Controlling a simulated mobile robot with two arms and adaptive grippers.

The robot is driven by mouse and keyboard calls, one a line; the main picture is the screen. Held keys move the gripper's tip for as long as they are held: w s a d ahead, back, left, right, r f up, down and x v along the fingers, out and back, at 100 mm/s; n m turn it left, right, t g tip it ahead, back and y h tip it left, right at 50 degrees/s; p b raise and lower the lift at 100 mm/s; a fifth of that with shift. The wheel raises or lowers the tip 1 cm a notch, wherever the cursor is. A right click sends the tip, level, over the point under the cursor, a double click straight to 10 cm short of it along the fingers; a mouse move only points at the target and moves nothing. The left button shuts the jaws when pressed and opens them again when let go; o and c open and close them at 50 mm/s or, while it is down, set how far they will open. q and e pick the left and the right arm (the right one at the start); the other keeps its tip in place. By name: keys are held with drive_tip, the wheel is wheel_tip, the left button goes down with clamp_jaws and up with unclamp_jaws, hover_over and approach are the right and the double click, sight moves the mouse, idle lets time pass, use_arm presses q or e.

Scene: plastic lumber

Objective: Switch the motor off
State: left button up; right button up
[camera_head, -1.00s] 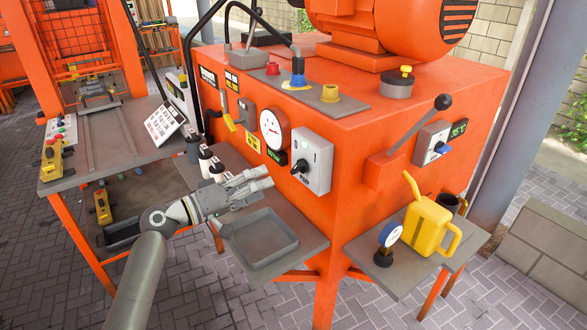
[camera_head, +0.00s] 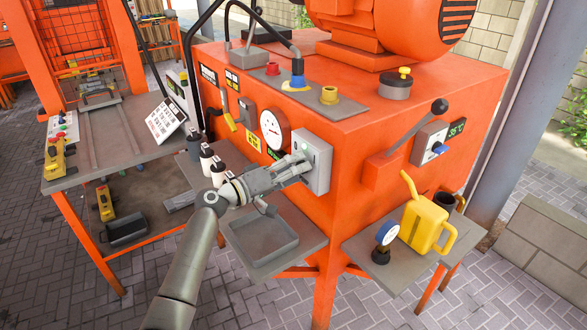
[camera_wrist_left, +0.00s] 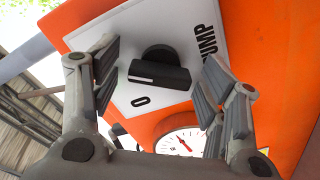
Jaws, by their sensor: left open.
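A grey switch box (camera_head: 319,160) with a small green light sits on the front face of the orange machine (camera_head: 345,130). In the left wrist view its white plate carries a black rotary knob (camera_wrist_left: 158,72), a "0" mark and partly hidden lettering ending in "UMP". My left gripper (camera_head: 298,165) is at the front of this box, its fingers open on either side of the knob; the wrist view (camera_wrist_left: 162,62) shows gaps between them and the knob. In the head view my fingers hide the knob. An orange motor-like housing (camera_head: 385,25) stands on top. My right gripper is not in view.
A round gauge (camera_head: 272,130) is left of the box. A grey tray (camera_head: 262,242) and several bottles (camera_head: 207,160) are below. A lever (camera_head: 415,130), dial panel (camera_head: 428,143), yellow can (camera_head: 427,225) and small gauge (camera_head: 386,238) are to the right.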

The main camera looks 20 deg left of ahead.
use_arm(q)
drive_tip(key=c, duration=1)
